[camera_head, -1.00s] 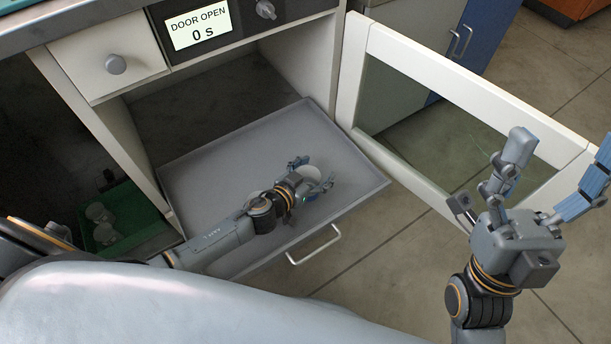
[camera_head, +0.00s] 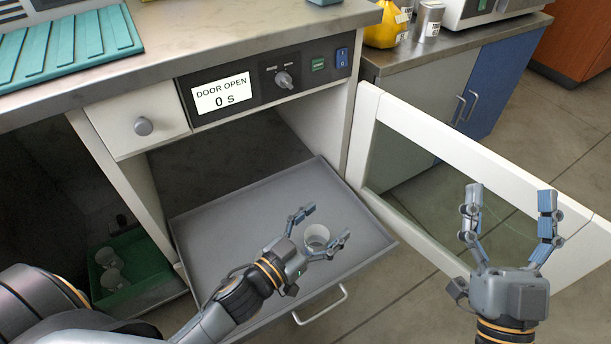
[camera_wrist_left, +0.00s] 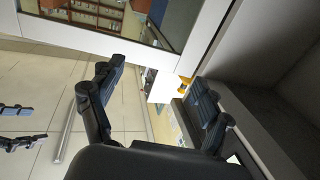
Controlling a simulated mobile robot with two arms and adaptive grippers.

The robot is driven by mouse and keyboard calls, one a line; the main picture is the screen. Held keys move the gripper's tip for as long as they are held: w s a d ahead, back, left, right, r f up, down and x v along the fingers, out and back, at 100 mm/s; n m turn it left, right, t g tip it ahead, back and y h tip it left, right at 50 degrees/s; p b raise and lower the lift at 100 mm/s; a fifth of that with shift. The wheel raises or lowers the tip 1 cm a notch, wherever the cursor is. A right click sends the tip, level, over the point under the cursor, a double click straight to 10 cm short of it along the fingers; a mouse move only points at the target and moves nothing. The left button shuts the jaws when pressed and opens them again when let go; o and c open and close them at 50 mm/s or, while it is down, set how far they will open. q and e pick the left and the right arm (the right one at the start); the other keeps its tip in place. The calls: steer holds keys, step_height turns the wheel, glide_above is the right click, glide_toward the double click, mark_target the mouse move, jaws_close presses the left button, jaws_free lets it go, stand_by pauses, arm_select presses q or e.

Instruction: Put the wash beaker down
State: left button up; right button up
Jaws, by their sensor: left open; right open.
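A small whitish beaker (camera_head: 317,240) is upright over the grey pulled-out tray (camera_head: 225,222), in the head view. It appears to stand on the tray, though its base is partly hidden. My left gripper (camera_head: 323,224) is open, with its fingers spread on either side of the beaker. I cannot tell whether they touch it. The left wrist view shows the left fingers (camera_wrist_left: 158,82) apart, with no beaker visible between them. My right gripper (camera_head: 510,194) is open and empty, raised in front of the open door at the right.
The incubator door (camera_head: 440,140) stands open to the right. The tray's front handle (camera_head: 320,305) sticks out. A green bin (camera_head: 130,278) with whitish beakers (camera_head: 110,268) is at lower left. The display (camera_head: 222,94) reads "DOOR OPEN 0 s". Bare tray surface lies left of the beaker.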

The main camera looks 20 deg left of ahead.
arm_select(q)
steer(key=s+r+t, duration=0.2)
steer(key=r+t, duration=0.1)
steer(key=r, duration=0.9)
steer(key=s+a+r+n+t, duration=0.1)
steer(key=r+t, duration=0.3)
steer(key=r, duration=0.8)
steer(key=shift+s+a+r+n+y, duration=0.3)
steer(key=shift+s+y, duration=0.1)
steer(key=shift+s, duration=0.25)
steer(key=shift+f, duration=0.1)
